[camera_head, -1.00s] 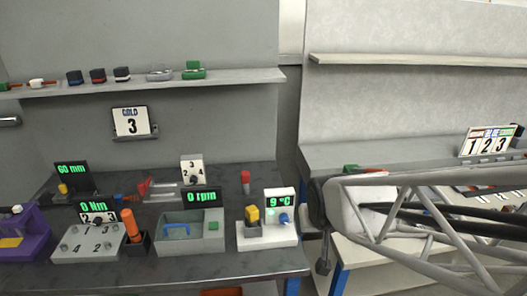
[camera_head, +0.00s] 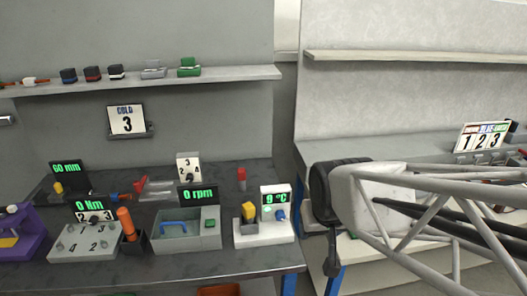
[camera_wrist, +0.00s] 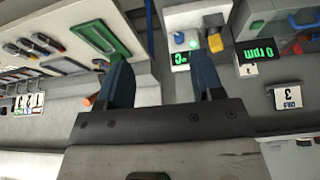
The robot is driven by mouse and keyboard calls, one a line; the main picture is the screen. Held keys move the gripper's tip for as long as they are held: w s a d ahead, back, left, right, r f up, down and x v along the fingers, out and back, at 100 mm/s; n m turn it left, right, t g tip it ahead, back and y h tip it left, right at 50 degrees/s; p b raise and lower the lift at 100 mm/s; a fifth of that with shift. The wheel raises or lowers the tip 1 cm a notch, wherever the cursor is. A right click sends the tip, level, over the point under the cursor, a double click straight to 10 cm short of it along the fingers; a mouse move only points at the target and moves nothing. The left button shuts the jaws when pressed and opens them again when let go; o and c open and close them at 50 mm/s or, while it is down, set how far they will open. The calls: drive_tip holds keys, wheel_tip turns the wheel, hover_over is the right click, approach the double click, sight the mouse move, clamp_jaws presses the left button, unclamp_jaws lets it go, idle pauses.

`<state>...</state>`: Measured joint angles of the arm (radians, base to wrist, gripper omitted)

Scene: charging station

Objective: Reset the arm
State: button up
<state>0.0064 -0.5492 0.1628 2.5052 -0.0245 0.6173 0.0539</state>
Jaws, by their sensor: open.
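My gripper (camera_wrist: 162,75) shows in the wrist view with its two dark blue fingers spread apart and nothing between them. The wrist view appears turned upside down. Past the fingers are the white temperature station (camera_wrist: 190,20) and the edge of the right bench. In the head view my arm reaches in from the right edge, over the right bench. I cannot make out the fingers there.
The left bench (camera_head: 160,270) carries the temperature station (camera_head: 265,229), the rpm box (camera_head: 188,232), the torque block (camera_head: 85,242) and a purple device (camera_head: 22,235). A shelf (camera_head: 225,77) above holds several small parts. A 1-2-3 sign (camera_head: 483,136) stands on the right bench.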

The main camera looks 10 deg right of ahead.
drive_tip(key=s+r+g, duration=0.2)
drive_tip(key=s+r, duration=0.2)
drive_tip(key=s, duration=0.3)
drive_tip(key=shift+s+r, duration=0.15)
drive_tip(key=shift+s, duration=0.05)
idle(4.1)
